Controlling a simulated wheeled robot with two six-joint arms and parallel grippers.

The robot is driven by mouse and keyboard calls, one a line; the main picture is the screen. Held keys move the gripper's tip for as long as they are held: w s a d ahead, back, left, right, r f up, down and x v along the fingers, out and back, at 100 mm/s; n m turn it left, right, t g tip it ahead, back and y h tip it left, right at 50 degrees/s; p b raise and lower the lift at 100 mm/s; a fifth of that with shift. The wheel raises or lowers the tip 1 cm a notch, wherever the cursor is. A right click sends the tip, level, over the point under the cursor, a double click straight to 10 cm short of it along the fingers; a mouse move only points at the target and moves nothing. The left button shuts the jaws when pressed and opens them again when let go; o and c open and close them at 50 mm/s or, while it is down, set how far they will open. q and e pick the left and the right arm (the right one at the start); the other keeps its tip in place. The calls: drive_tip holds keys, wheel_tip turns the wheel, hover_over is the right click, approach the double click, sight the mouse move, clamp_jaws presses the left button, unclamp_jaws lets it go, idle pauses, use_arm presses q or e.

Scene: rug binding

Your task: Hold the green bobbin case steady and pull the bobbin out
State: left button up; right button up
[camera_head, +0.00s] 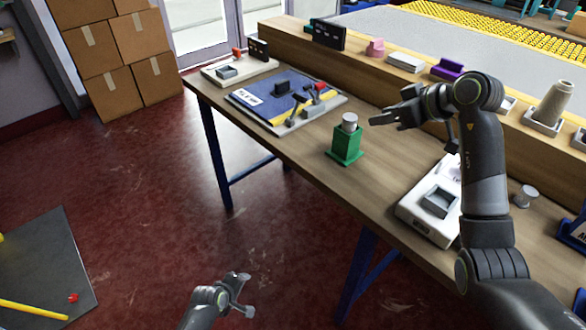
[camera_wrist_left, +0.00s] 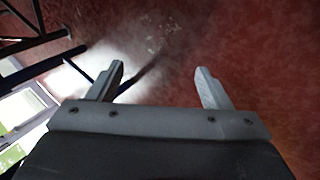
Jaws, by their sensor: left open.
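The green bobbin case (camera_head: 346,145) stands upright on its base on the wooden table. The silver bobbin (camera_head: 349,121) sticks up from its top. My right gripper (camera_head: 374,119) is just to the right of the bobbin, at about its height, with a small gap showing between them. Its fingers overlap in this view, so I cannot tell whether they are open or shut. My left gripper (camera_head: 246,294) is low in front of the table, over the red floor and away from the case. In the left wrist view its two fingers (camera_wrist_left: 159,70) are apart with nothing between them.
A blue mat board (camera_head: 275,90) with clamps lies left of the case. A white tray fixture (camera_head: 418,218) and a grey cylinder (camera_head: 525,196) are to the right. A raised shelf (camera_head: 385,72) holds small parts behind. The table around the case is clear.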

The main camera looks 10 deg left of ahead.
use_arm(q)
drive_tip(key=w+d+r+n+t+h, duration=0.15)
drive_tip(key=w+d+r+n, duration=0.3)
drive_tip(key=w+r, duration=0.55)
drive_tip(key=n+t+h, duration=0.4)
drive_tip(key=n+h, duration=0.2)
drive_tip(key=n, duration=0.4)
approach(340, 142)
drive_tip(key=x, duration=1.1)
